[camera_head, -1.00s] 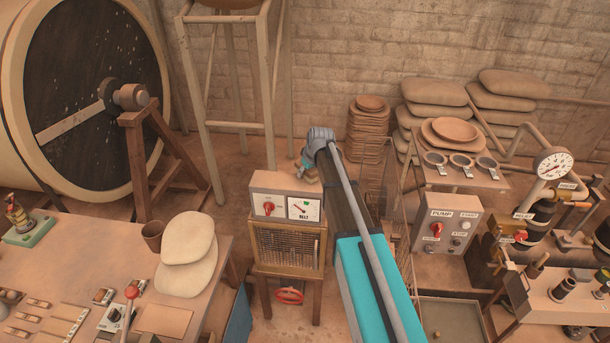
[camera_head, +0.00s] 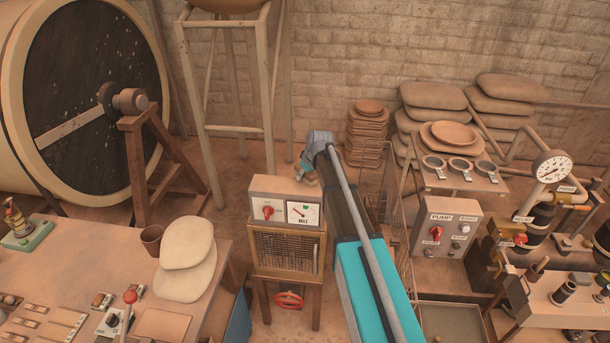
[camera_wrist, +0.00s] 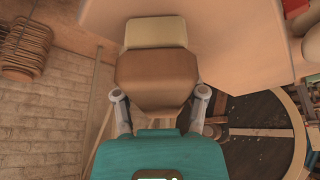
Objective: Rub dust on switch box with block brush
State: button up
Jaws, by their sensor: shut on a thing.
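The block brush (camera_wrist: 157,80), a brown block with a cream face (camera_wrist: 156,33), is between my gripper's (camera_wrist: 160,100) two fingers in the wrist view, and the gripper is shut on it. The cream face points toward a large plain tan surface at the top; I cannot tell whether they touch. A grey box marked BELT (camera_head: 258,190), with a red knob and a dial, stands on a mesh-fronted wooden cabinet in the head view. I cannot tell whether it is the switch box. I see no distinct dust.
A PUMP box (camera_head: 450,215) and pipes with a gauge (camera_head: 552,168) stand at right. A bench (camera_head: 80,265) with loose parts is at left, below a large drum (camera_head: 75,60). Stacked sacks (camera_head: 515,88) are by the brick wall. A wire cage (camera_head: 385,195) stands beside my arm.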

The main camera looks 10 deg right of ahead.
aim_at(302, 184)
jog(key=shift+s+a, duration=0.3)
jog(key=shift+s, duration=0.65)
jog(key=shift+s+a, duration=0.3)
jog(key=shift+s, duration=0.65)
jog(key=shift+r, duration=0.15)
notch_tip(302, 184, up, 6)
jog(key=p, duration=0.6)
notch_tip(302, 184, up, 3)
jog(key=p, duration=0.3)
jog(key=shift+s, duration=0.1)
dwell(0.3)
